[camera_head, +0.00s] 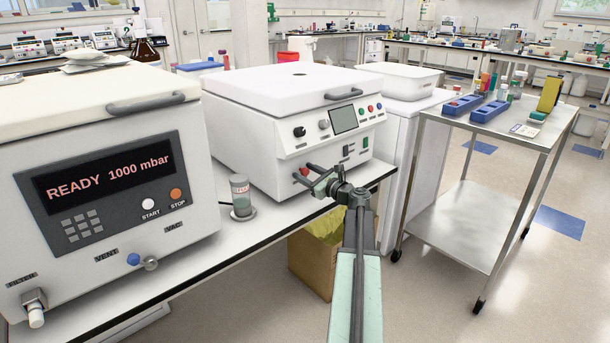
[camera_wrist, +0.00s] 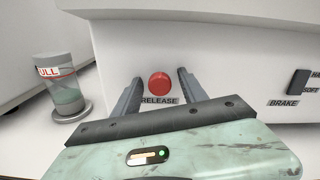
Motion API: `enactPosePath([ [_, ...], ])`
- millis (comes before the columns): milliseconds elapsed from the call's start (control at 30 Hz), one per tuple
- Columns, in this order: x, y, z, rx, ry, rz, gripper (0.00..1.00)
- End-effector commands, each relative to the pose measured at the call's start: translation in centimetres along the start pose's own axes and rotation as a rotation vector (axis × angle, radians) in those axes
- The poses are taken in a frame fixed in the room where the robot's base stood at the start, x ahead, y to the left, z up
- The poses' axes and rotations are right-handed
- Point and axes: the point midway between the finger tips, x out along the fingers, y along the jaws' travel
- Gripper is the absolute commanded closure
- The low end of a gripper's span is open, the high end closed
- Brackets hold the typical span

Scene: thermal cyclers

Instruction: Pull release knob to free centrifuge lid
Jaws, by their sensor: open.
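The white centrifuge (camera_head: 285,135) stands on the bench in the head view, its lid (camera_head: 290,84) down with a grey handle at the front. Its red release knob (camera_head: 302,172) is low on the front panel. In the wrist view the red knob (camera_wrist: 159,83) sits above a "RELEASE" label. My gripper (camera_wrist: 158,85) is open, with one finger on each side of the knob in that view. I cannot tell how far the fingertips are from the panel. In the head view my gripper (camera_head: 312,178) is at the front panel by the knob, partly covering that area.
A capped cylinder with green liquid (camera_head: 241,198) stands left of the knob; it also shows in the wrist view (camera_wrist: 64,88). A vacuum unit (camera_head: 110,170) reading "READY 1000 mbar" stands at left. A steel cart (camera_head: 470,220) is at right. A cardboard box (camera_head: 312,262) stands below the bench.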

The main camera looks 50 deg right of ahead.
Motion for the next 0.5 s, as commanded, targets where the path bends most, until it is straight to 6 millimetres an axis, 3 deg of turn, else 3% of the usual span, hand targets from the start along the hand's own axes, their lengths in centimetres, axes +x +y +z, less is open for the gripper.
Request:
enactPosePath([
  [33, -0.02, -0.01, 0.0, 0.0, 0.0, 0.0, 0.5],
  [200, -0.05, -0.02, -0.01, 0.0, 0.0, 0.0, 0.97],
  [500, -0.09, -0.05, -0.02, 0.0, 0.0, 0.0, 1.0],
])
